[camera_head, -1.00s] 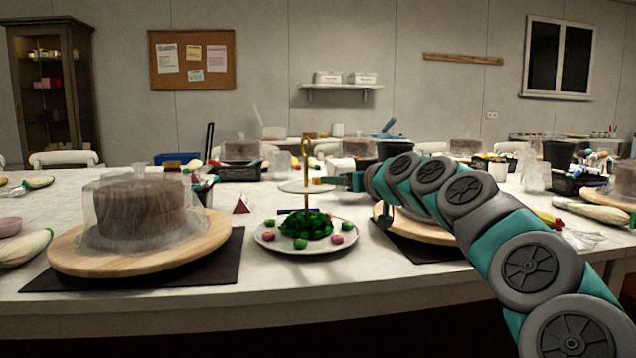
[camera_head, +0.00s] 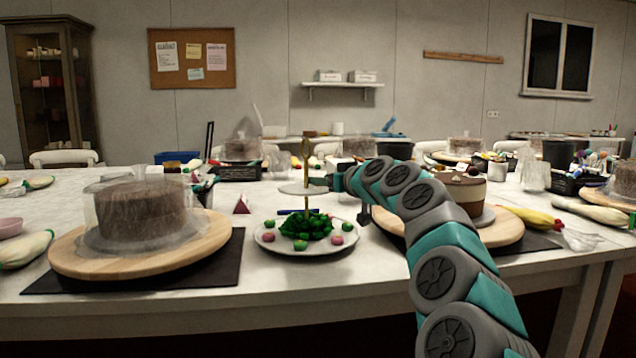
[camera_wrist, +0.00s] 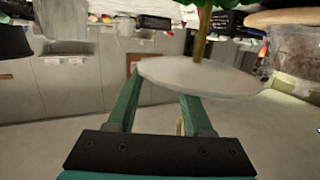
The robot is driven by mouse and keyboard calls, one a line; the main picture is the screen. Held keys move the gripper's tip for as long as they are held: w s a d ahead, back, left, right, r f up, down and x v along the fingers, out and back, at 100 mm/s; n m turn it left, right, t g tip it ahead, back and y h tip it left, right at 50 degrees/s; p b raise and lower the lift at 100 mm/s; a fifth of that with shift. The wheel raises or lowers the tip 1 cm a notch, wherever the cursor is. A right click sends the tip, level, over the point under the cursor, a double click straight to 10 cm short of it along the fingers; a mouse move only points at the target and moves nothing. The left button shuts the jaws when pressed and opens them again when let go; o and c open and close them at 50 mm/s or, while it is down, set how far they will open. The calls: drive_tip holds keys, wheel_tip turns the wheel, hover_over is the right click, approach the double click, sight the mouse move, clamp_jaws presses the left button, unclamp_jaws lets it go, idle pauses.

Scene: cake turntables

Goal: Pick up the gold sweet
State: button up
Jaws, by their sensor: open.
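A two-tier sweet stand has a small upper plate (camera_head: 294,189) on a gold post and a wider lower plate (camera_head: 268,240). I cannot make out the gold sweet in either current view; it may be hidden by my gripper. My gripper (camera_head: 322,183) is at the right edge of the upper plate. In the wrist view, where the scene appears upside down, its two green fingers (camera_wrist: 160,90) are spread apart at the rim of the upper plate (camera_wrist: 225,80). No sweet shows between them. The post (camera_wrist: 200,45) is beyond the fingers.
Green and pink sweets (camera_head: 336,240) surround a green heap (camera_head: 305,225) on the lower plate. A wrapped cake (camera_head: 140,212) stands on a turntable at left. Another cake (camera_head: 468,192) stands on a turntable at right, behind my arm. A dark red pyramid (camera_head: 241,206) sits left of the stand.

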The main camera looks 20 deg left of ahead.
drive_tip(key=shift+c, duration=0.2)
clamp_jaws()
drive_tip(key=shift+r, duration=0.1)
idle(0.4)
